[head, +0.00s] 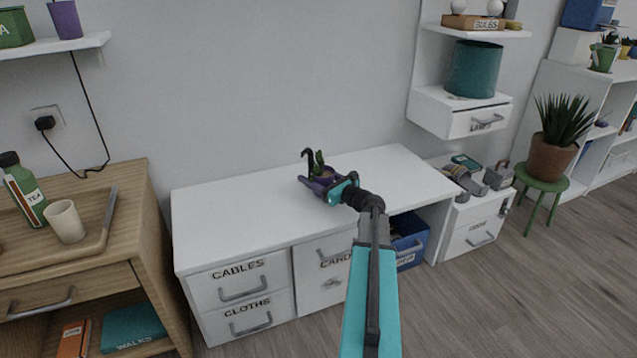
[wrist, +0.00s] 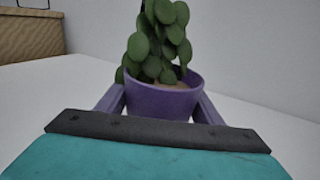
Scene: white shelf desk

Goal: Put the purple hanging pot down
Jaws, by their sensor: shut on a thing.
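The purple hanging pot (head: 318,186) holds a green plant and has a dark hook rising at its left. It is at the white desk top (head: 230,215), near the middle. In the wrist view the purple pot (wrist: 165,98) stands upright right in front of my gripper, with round green leaves above it. My gripper (head: 340,188) is shut on the pot from the right side in the head view. I cannot tell whether the pot's base touches the desk top.
The desk top around the pot is clear. A wooden cabinet (head: 125,190) with a cup (head: 66,222) and a green bottle (head: 22,190) stands at left. A white wall drawer unit (head: 440,112) with a teal bin (head: 474,70) hangs at upper right. A blue box (head: 408,240) sits under the desk.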

